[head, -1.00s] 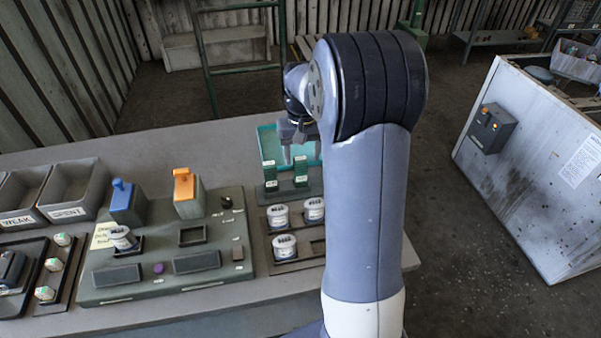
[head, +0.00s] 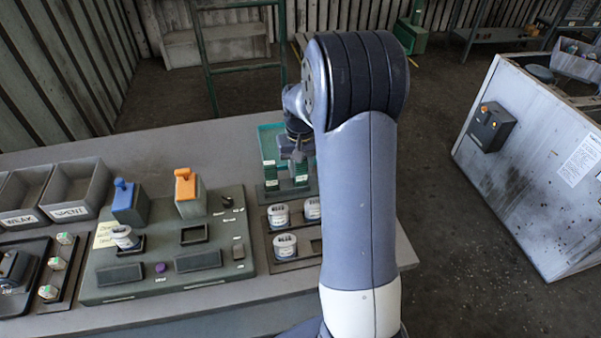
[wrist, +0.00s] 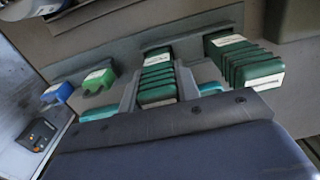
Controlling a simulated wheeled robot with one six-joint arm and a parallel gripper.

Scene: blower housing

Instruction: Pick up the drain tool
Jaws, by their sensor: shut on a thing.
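My gripper (head: 297,152) is lowered over a stand (head: 272,194) at the back right of the bench. In the wrist view its two grey fingers are closed around a ribbed green tool (wrist: 157,82) with a white label on top. The label is too blurred to read, so I cannot confirm that this is the drain tool. The held tool is upright and appears still seated in the stand. A second ribbed green tool (wrist: 245,62) stands beside it, apart from the fingers; it also shows in the head view (head: 270,172).
Smaller green (wrist: 98,80) and blue (wrist: 57,93) labelled pieces stand along the row. White round tubs (head: 285,245) sit in front. A console (head: 150,265) with blue and orange handles is at left.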

